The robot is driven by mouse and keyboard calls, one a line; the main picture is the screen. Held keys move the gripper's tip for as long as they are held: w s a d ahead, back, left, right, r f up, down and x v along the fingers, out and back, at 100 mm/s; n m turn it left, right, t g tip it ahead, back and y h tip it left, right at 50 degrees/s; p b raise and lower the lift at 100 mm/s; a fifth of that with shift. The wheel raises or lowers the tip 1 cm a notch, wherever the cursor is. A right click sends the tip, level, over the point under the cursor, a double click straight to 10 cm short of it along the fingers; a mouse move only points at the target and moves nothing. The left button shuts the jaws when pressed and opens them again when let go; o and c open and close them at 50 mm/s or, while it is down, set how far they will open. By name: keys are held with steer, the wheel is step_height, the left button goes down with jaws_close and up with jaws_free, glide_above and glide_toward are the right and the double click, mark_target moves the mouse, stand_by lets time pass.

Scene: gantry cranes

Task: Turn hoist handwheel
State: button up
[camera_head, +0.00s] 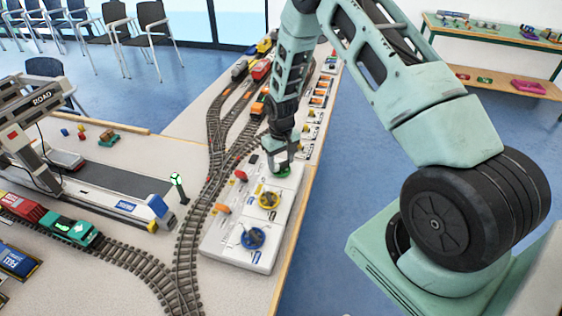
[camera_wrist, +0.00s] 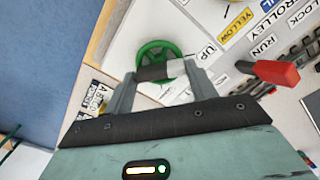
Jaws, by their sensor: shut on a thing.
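The green handwheel (camera_wrist: 150,52) is mounted on the white control panel (camera_wrist: 115,30), with an "UP" label beside it. In the wrist view my gripper (camera_wrist: 163,72) reaches down over this wheel, and its fingers are shut on it. The fingertips hide part of the rim and the middle. In the head view my gripper (camera_head: 280,153) is at the far end of the panel, with only a green edge of the wheel (camera_head: 284,174) showing below it. Which label names the hoist is not readable.
A red lever (camera_wrist: 275,72) stands to the right in the wrist view. Train tracks (camera_head: 190,235) run along the panel's left, and the table's edge is close on its right.

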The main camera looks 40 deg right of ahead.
mark_target(281, 163)
stand_by(0.4)
steer(key=o, duration=1)
step_height(281, 163, up, 18)
steer(key=b, duration=0.3)
steer(key=shift+f, duration=0.25)
